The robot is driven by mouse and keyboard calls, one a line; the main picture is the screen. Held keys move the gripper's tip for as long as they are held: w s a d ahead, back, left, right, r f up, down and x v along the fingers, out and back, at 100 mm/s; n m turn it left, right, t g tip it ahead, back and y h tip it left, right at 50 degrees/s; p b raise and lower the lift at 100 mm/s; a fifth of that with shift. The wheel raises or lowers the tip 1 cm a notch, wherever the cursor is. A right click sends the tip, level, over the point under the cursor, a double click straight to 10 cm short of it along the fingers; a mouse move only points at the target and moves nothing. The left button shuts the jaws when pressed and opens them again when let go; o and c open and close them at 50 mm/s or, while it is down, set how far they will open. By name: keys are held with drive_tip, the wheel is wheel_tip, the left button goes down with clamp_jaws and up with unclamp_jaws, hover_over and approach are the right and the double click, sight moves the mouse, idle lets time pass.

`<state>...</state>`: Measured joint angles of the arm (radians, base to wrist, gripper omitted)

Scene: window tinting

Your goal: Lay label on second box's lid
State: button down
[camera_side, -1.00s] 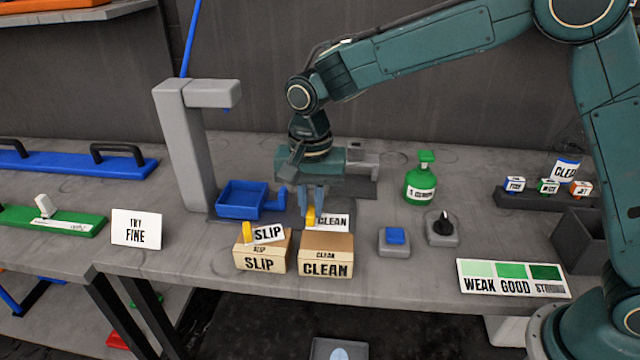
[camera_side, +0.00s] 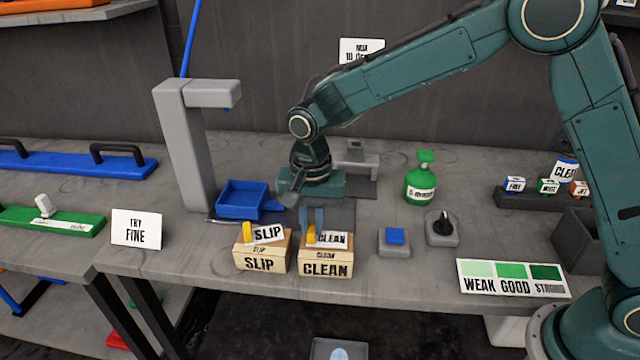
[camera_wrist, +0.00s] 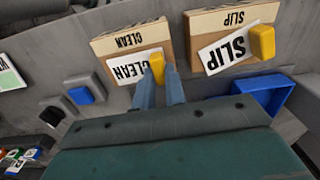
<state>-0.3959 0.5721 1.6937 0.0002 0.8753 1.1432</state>
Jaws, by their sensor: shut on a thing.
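The CLEAN label (camera_side: 333,240) is a white card with a yellow tab (camera_side: 311,234). It is at the top of the second box, the tan CLEAN box (camera_side: 326,265), over its lid; I cannot tell whether it touches. My gripper (camera_side: 311,225) is shut on the yellow tab from above. In the wrist view the blue fingers (camera_wrist: 162,82) flank the tab (camera_wrist: 157,68), and the label (camera_wrist: 130,68) lies over the box's top. The first box, marked SLIP (camera_side: 262,262), carries a SLIP label (camera_side: 268,233) with its own yellow tab.
A blue tray (camera_side: 240,200) sits behind the boxes, beside a grey post (camera_side: 186,150). A blue button (camera_side: 395,237) and a black knob (camera_side: 443,226) stand to the right. A green bottle (camera_side: 420,183) is behind them. The WEAK GOOD STRONG card (camera_side: 513,278) lies at front right.

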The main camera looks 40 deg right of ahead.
sight(313, 227)
drive_tip(key=shift+f, duration=0.1)
drive_tip(key=c, duration=1.5)
unclamp_jaws()
drive_tip(key=shift+o, duration=0.2)
wheel_tip(313, 227, up, 12)
drive_tip(key=shift+r, duration=0.2)
